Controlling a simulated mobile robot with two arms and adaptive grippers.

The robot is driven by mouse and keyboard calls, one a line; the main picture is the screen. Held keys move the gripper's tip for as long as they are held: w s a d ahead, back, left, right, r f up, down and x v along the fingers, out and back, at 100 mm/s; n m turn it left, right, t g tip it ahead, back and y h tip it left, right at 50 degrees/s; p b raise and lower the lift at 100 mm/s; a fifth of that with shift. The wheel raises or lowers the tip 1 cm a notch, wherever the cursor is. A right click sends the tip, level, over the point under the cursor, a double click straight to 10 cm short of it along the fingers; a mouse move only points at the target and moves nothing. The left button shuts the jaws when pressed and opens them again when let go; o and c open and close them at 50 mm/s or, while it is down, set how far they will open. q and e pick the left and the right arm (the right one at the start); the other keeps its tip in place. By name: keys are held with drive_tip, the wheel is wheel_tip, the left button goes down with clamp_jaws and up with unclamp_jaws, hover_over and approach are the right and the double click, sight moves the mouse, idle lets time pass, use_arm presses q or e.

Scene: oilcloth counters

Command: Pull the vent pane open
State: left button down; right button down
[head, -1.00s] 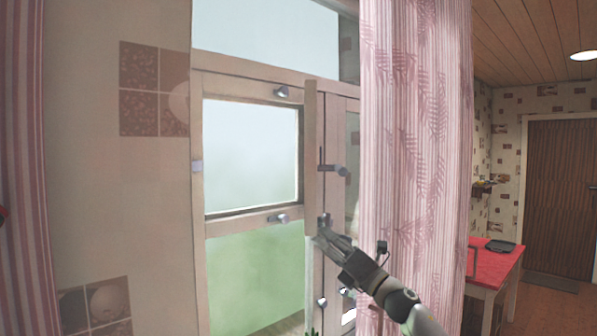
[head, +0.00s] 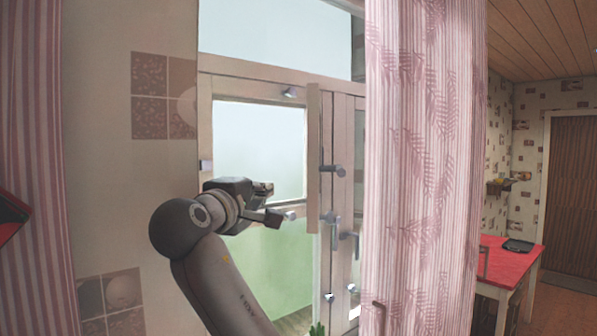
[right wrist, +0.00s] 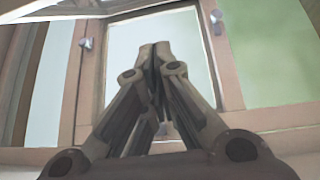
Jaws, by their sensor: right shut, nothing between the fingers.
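The vent pane (head: 258,125) is the upper framed pane of the window in the head view. I cannot tell for sure whether the pane is ajar. My right gripper (head: 268,190) is before its lower part, near the lower knob, partly hidden by its own wrist. In the right wrist view its fingers (right wrist: 155,48) are together and empty before the glass. My left gripper is not in view.
A second window section with a lever handle (head: 333,170) adjoins on the right. A pink curtain (head: 425,170) hangs beside it, another (head: 35,120) at far left. A red table (head: 510,262) stands far right. A dark, red-edged part shows at the left edge.

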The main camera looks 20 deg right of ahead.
drive_tip(key=s+a+r+g, duration=0.1)
drive_tip(key=s+a+r, duration=0.3)
drive_tip(key=s, duration=0.2)
drive_tip(key=w+d+p, duration=0.6)
drive_tip(key=d+p, duration=0.2)
drive_tip(key=d, duration=0.2)
drive_tip(key=shift+w+d+f+m, duration=0.25)
drive_tip(key=shift+w+f+m, duration=0.05)
drive_tip(key=shift+f, duration=0.1)
drive_tip(key=s+d+n+t+y+b, duration=0.1)
drive_tip(key=s+d+b, duration=0.1)
drive_tip(key=d, duration=0.3)
drive_tip(key=shift+s+d, duration=0.3)
drive_tip(key=shift+s, duration=0.25)
drive_tip(key=shift+a, duration=0.1)
